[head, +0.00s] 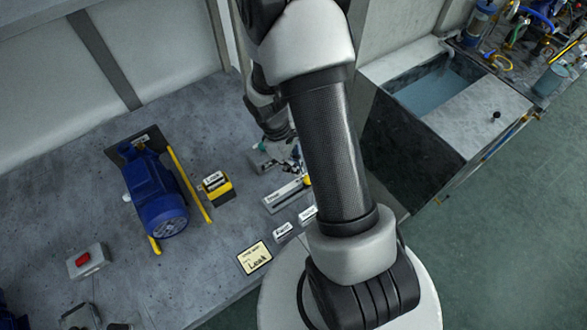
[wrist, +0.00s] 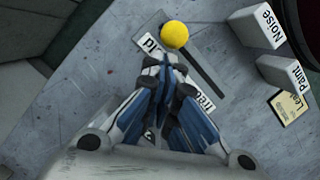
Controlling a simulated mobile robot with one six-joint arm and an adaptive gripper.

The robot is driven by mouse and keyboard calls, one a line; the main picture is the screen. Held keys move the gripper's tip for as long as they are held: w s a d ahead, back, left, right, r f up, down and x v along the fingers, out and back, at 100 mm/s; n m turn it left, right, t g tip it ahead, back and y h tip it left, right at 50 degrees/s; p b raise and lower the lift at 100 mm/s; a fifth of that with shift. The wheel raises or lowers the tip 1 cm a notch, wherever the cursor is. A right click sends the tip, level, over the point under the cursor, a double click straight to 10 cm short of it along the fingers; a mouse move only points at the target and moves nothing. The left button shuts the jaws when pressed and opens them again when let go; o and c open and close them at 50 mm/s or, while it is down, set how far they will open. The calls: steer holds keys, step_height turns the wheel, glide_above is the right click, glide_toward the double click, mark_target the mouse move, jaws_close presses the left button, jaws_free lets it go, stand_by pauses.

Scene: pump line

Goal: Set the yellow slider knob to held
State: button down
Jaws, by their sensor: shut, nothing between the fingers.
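The yellow slider knob (wrist: 175,35) is a round ball at the upper end of a dark slot in a grey plate (wrist: 208,72). A label beginning "Id" (wrist: 148,42) lies beside that end. A partly covered label, seemingly "Held" (wrist: 203,97), lies towards the other end. My gripper (wrist: 167,62) is shut and empty, its tips just below the knob in the wrist view; I cannot tell if they touch it. In the head view the slider plate (head: 282,198) and the knob (head: 307,181) show partly behind my arm.
Blocks marked "Noise" (wrist: 258,27) and "Paint" (wrist: 283,74) stand right of the slider in the wrist view, near a "Leak" card (wrist: 290,105). In the head view, a yellow-black labelled block (head: 217,188), a blue motor (head: 158,195) and a red-button box (head: 87,260) stand left.

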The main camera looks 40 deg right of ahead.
steer(key=v, duration=1.1)
steer(key=shift+f, duration=0.1)
steer(key=shift+a, duration=0.1)
steer(key=s+a+r+m+t, duration=0.2)
steer(key=a+r, duration=0.1)
steer(key=r, duration=0.4)
steer(key=s+a+r+m+t, duration=0.1)
steer(key=s+a+r, duration=0.15)
steer(key=r, duration=0.35)
steer(key=s+a+r+m+t+y, duration=0.1)
steer(key=s+a+r+m+t, duration=0.2)
steer(key=s, duration=0.7)
step_height(320, 180, up, 4)
steer(key=shift+a+f+m+t+y, duration=0.3)
steer(key=shift+a+m+t, duration=0.15)
steer(key=shift+a, duration=0.65)
steer(key=shift+d, duration=0.1)
